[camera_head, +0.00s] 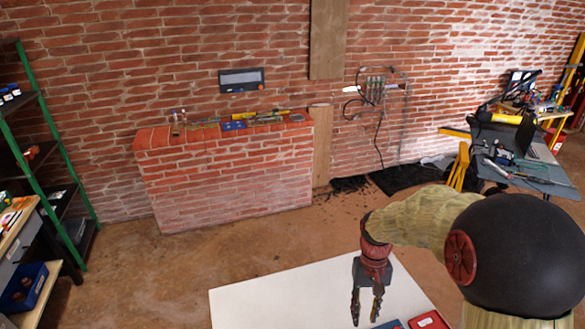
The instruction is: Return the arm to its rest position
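My gripper (367,304) hangs at the lower right of the head view, pointing down over a white table top (270,297). Its two dark fingers are apart, with nothing visible between them. My arm comes in from the right, with a large black rounded joint, a pale yellowish link and a red wrist section. The height of the fingertips above the table is hard to tell.
A red object (428,320) and a blue object (389,324) lie at the bottom edge, right of my gripper. A low brick ledge (228,177) with small items stands at the back wall. Green-framed shelves (58,150) are left, a cluttered workbench (535,177) right. Open floor lies between.

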